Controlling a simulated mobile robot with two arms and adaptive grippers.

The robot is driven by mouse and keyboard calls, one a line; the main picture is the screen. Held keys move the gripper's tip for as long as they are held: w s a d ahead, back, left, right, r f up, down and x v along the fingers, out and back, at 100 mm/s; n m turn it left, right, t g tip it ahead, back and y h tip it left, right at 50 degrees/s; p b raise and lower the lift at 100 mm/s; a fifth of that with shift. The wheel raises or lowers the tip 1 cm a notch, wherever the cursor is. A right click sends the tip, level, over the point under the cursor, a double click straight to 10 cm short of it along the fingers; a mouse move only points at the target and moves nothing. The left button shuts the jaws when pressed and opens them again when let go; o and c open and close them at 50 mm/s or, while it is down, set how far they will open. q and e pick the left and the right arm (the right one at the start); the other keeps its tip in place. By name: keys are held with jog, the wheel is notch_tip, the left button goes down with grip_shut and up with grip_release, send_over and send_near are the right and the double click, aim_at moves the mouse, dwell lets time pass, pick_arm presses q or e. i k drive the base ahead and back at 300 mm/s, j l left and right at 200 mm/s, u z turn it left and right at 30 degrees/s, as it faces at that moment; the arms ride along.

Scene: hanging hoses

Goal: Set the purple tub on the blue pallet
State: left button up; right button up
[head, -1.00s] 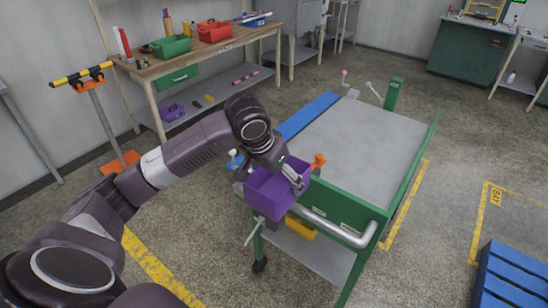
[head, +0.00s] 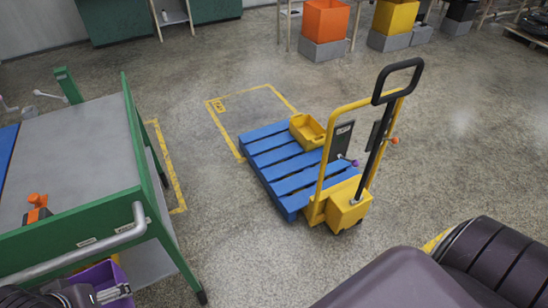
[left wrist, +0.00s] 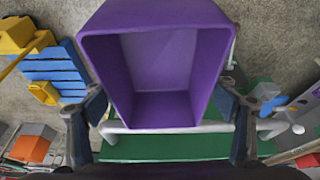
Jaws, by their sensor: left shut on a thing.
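The empty purple tub (left wrist: 165,55) is between the fingers of my left gripper (left wrist: 162,105) in the left wrist view, its open side facing the camera. In the head view, part of the tub (head: 98,274) and my left gripper (head: 115,293) show at the lower left edge, by the green cart's handle. The gripper is shut on the tub. The blue pallet (head: 266,147) lies on the floor right of the cart, well apart from the tub. It also shows in the left wrist view (left wrist: 55,68). My right gripper is out of view.
A yellow bin (head: 308,131) sits on the pallet's far right part. A yellow pallet jack (head: 347,203) with a tall black handle stands at its near right end. The green cart (head: 84,215) is at the left. Floor between cart and pallet is clear.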

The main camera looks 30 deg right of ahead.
aim_at(301, 180)
jog(key=k+l+z, duration=0.2)
jog(key=k, duration=0.45)
jog(key=i+l+z, duration=0.1)
jog(key=z, duration=0.3)
jog(key=i+l+z, duration=0.1)
jog(key=z, duration=0.3)
jog(key=i+z, duration=0.2)
jog(key=z, duration=0.2)
jog(key=i+l, duration=0.15)
jog(key=i, duration=0.45)
jog(key=i+l, duration=0.1)
jog(key=i, duration=0.5)
